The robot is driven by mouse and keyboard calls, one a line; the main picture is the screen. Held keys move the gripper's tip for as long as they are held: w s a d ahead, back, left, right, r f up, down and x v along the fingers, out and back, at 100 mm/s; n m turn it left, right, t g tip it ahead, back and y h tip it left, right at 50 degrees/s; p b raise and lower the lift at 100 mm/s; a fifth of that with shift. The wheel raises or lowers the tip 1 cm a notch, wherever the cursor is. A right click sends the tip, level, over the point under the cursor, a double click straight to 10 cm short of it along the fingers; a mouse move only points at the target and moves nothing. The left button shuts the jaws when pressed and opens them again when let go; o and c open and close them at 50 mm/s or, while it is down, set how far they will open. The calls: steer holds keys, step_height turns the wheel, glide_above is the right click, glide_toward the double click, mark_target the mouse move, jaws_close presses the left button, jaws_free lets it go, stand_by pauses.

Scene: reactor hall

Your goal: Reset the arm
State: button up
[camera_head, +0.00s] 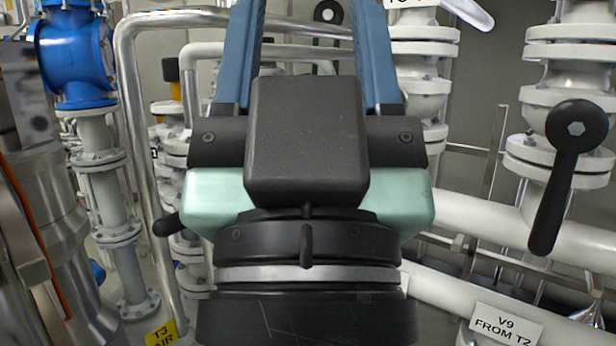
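My gripper (307,30) fills the middle of the head view, seen close up from behind. Its body has a black block, pale green sides and a black round wrist. Two blue fingers run up from it, wide apart, and leave the picture at the top edge. Pipes and a wall show between them, and nothing is held in the part I can see. The fingertips are out of view. The rest of my arm is mostly hidden below the picture.
A grey metal pipe frame (133,130) and a blue valve (75,55) stand at left. White flanged pipes with a black lever (560,180) stand at right. Little free room shows around my gripper.

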step_height(320, 180, up, 16)
steer(key=p, duration=1.3)
steer(key=shift+f, duration=0.2)
